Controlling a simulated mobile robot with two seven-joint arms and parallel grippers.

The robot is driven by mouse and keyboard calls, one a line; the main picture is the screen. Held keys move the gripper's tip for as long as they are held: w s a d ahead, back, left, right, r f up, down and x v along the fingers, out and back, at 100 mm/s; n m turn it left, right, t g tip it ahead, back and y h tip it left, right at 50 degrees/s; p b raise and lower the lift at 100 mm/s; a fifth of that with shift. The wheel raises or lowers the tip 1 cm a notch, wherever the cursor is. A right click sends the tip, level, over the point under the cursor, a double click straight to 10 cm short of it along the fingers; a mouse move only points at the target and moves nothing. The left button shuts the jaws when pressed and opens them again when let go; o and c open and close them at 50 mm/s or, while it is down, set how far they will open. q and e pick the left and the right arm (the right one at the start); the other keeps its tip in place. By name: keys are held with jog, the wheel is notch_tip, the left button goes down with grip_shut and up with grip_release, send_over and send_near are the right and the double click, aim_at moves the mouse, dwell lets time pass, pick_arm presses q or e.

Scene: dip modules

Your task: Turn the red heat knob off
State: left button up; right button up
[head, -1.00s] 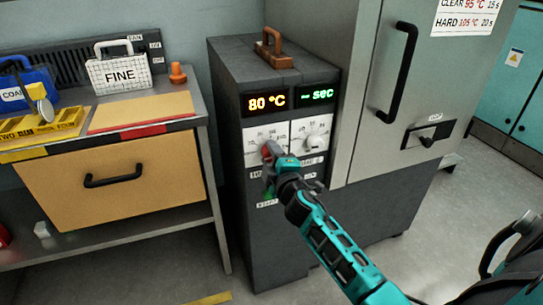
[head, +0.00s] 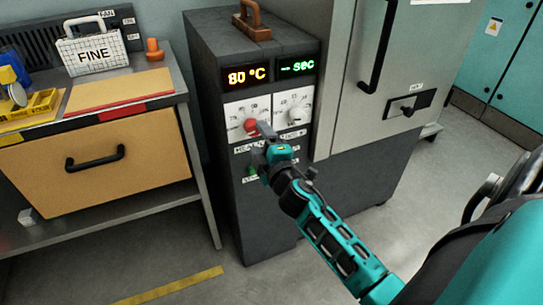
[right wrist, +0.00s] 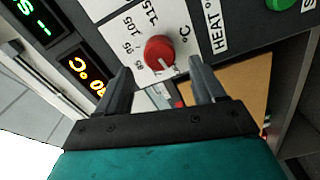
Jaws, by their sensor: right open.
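The red heat knob (head: 251,126) sits on a white dial plate on the front of the dark grey control cabinet, under a display reading 80 °C. In the right wrist view the red knob (right wrist: 160,53) shows between and just beyond the fingertips, with a scale around it and a HEAT label beside it. My right gripper (head: 264,139) is just below and right of the knob, its fingers apart and empty; it also shows in the right wrist view (right wrist: 161,82). The knob appears clear of both fingers. My left gripper is not in view.
A white-grey knob (head: 297,114) is on the plate to the right, under a green sec display (head: 296,67). A green button (right wrist: 279,3) is near the HEAT label. A workbench with a yellow drawer (head: 100,160) stands left, a grey oven door (head: 395,70) right.

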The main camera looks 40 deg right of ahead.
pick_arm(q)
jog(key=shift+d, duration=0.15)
pick_arm(e)
jog(key=v, duration=0.7)
jog(key=shift+s+a, duration=0.15)
jog(key=shift+s, duration=0.2)
pick_arm(q)
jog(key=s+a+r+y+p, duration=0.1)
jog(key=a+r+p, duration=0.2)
jog(key=p, duration=0.7)
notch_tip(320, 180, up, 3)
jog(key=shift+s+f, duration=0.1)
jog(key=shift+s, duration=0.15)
pick_arm(e)
jog(key=s+a+f+m+g+y, duration=0.3)
jog(key=s+a+m, duration=0.2)
jog(key=s+a, duration=0.1)
jog(key=s+a+f+m+g+y, duration=0.3)
jog(key=s+a+f+m, duration=0.1)
jog(key=s+a, duration=0.3)
jog(key=shift+a+m+g, duration=0.4)
jog(key=shift+a, duration=0.05)
jog(key=shift+s, duration=0.1)
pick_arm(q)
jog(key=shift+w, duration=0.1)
pick_arm(e)
jog(key=shift+c, duration=0.4)
